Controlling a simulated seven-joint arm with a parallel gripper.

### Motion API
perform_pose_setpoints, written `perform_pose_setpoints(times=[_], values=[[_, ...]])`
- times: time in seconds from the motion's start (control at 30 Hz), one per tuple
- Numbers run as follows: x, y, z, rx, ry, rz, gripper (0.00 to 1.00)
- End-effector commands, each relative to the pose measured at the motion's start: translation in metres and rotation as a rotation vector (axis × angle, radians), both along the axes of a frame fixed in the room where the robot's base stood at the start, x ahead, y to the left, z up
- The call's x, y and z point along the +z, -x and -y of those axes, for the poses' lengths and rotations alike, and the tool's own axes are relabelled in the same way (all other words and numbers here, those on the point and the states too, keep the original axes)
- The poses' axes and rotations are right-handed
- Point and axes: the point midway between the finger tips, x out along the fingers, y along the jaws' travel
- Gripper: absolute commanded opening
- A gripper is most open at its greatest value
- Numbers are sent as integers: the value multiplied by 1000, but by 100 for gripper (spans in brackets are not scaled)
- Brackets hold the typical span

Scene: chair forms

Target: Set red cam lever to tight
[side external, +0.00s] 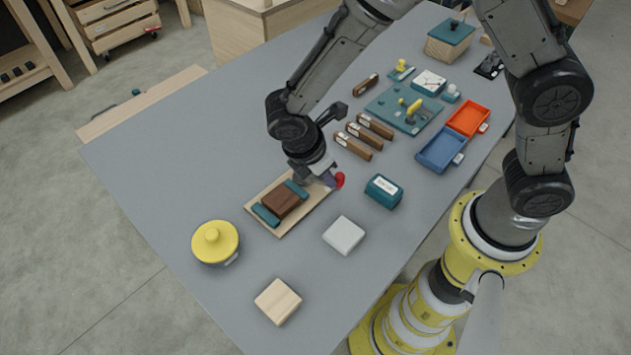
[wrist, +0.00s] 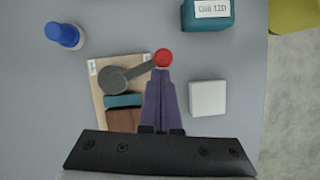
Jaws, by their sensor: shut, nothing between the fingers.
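The cam lever (wrist: 138,75) is a grey arm with a round pivot and a red ball knob (wrist: 163,57). It sits at the corner of a wooden clamp board (wrist: 97,75), angled toward the ball in the wrist view. The board carries teal jaws (wrist: 123,100) around a brown block (wrist: 123,119). My gripper (wrist: 161,76) is shut and empty, its purple fingertips right at the ball's near side; I cannot tell whether they touch. In the side view my gripper (side external: 330,178) is beside the red ball (side external: 340,180), and my wrist hides most of the lever.
A white block (wrist: 208,98) and a labelled teal box (wrist: 209,14) stand near the board. A blue knobbed piece (wrist: 65,35) stands beyond it. A yellow-lidded pot (side external: 215,241) and a wooden block (side external: 278,301) are also close. Brown pieces (side external: 353,145) lie farther off.

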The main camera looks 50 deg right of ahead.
Motion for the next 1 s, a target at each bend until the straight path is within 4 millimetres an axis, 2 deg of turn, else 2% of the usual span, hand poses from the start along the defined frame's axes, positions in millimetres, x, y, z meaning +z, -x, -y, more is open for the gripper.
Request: perform_pose_setpoints(times=[0.6, 1.0], values=[[0, -7, 36, 563, 3, -4, 0], [0, -16, 46, 775, 2, -3, 0]])
